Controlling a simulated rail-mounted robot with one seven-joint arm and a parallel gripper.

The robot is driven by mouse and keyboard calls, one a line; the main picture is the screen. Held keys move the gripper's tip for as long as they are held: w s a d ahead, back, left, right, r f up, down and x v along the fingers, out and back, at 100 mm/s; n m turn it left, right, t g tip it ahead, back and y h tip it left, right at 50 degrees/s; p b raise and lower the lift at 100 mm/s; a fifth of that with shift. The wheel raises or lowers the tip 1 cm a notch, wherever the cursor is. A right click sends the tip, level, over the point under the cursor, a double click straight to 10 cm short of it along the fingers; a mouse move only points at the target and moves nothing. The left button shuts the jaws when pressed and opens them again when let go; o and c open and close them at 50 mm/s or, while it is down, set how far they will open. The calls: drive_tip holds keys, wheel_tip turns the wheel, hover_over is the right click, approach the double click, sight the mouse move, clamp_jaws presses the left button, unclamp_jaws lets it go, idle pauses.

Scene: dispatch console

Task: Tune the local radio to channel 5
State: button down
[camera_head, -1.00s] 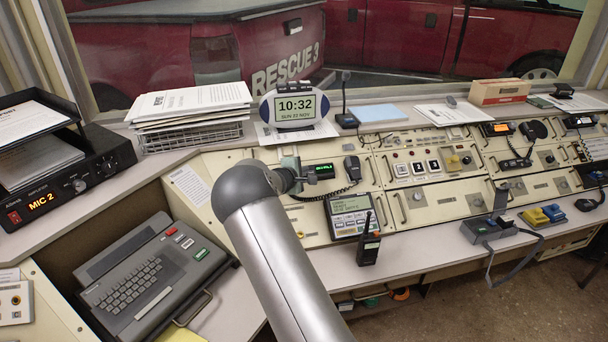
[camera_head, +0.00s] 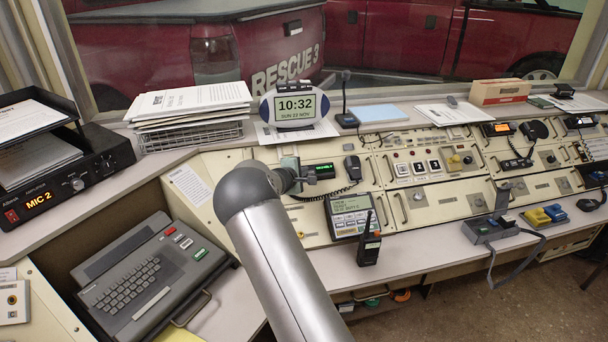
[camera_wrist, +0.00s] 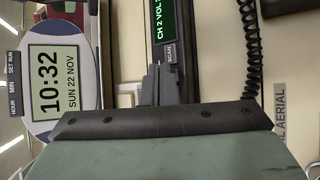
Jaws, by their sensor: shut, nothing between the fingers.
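The radio (camera_head: 323,171) with a green-lit display is set in the console panel beneath the clock, with a coiled-cord handset (camera_head: 352,168) at its right. In the wrist view, which is turned on its side, the radio's display (camera_wrist: 163,20) reads "CH 2 VOL", cut off at the top edge. A button labelled SCAN (camera_wrist: 171,54) is beside the display. My gripper (camera_wrist: 158,78) is shut and empty, its fingertips close to the radio's face by the display end. Whether they touch it, I cannot tell. The gripper hides the radio's nearby controls. In the head view my gripper (camera_head: 298,177) is at the radio's left end.
A clock (camera_head: 294,105) stands on the ledge above. A keypad unit (camera_head: 350,216) and a handheld radio (camera_head: 369,246) are below right. A label ending in "L AERIAL" (camera_wrist: 280,115) is on the panel. A keyboard terminal (camera_head: 150,272) lies at the left.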

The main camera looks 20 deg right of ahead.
drive_tip(key=shift+w+f+b, duration=0.15)
drive_tip(key=shift+f+b, duration=0.1)
drive_tip(key=shift+b, duration=0.05)
idle(0.5)
drive_tip(key=shift+s+a+r+b, duration=0.1)
drive_tip(key=shift+s+r+b, duration=0.25)
drive_tip(key=shift+r+b, duration=0.15)
drive_tip(key=shift+r, duration=0.15)
drive_tip(key=s+r, duration=0.2)
drive_tip(key=r+b, duration=0.1)
drive_tip(key=r, duration=0.1)
drive_tip(key=shift+s+a, duration=0.2)
drive_tip(key=shift+s, duration=0.2)
idle(2.1)
